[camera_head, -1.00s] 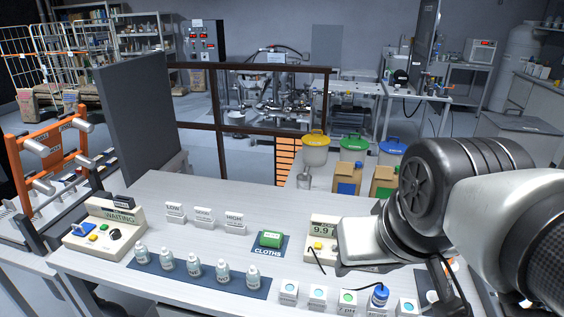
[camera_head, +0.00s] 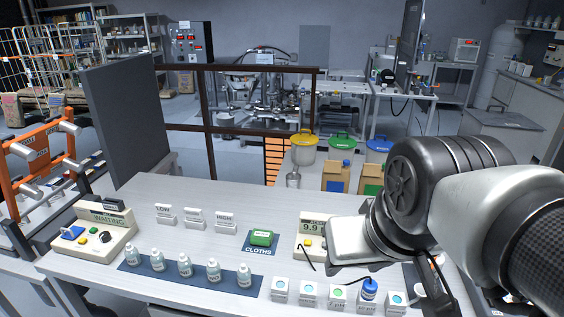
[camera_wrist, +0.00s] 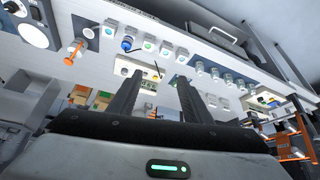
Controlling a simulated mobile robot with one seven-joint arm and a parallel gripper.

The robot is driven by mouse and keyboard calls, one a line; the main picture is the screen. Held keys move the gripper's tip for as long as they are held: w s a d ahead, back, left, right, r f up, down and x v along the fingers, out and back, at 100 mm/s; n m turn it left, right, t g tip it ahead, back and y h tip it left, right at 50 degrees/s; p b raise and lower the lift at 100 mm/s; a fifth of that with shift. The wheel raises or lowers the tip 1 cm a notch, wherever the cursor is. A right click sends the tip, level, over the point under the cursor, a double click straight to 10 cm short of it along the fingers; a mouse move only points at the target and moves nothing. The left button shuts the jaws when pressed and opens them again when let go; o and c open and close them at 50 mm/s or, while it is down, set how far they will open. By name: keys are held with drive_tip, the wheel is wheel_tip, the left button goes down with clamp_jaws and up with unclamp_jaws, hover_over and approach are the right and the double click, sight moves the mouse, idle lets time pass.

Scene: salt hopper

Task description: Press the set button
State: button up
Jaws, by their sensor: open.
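Two consoles stand on the pale table, and I cannot read a "set" label on either. The left console (camera_head: 122,240) shows "WAITING" and carries a blue button (camera_head: 72,233), a small yellow button (camera_head: 81,239) and a black knob (camera_head: 104,237). The meter console (camera_head: 303,241) reads about "9.9", has a yellow button (camera_head: 308,242) and is partly hidden by my arm. My gripper (camera_wrist: 158,79) is open and empty in the wrist view, its fingers pointing toward the table, with the meter console (camera_wrist: 148,86) seen between and beside them. Any contact cannot be told.
Several small bottles stand on a dark mat (camera_head: 130,264) at the front. A grey panel (camera_head: 125,120) rises at the table's left back.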

clamp_jaws()
idle(1.7)
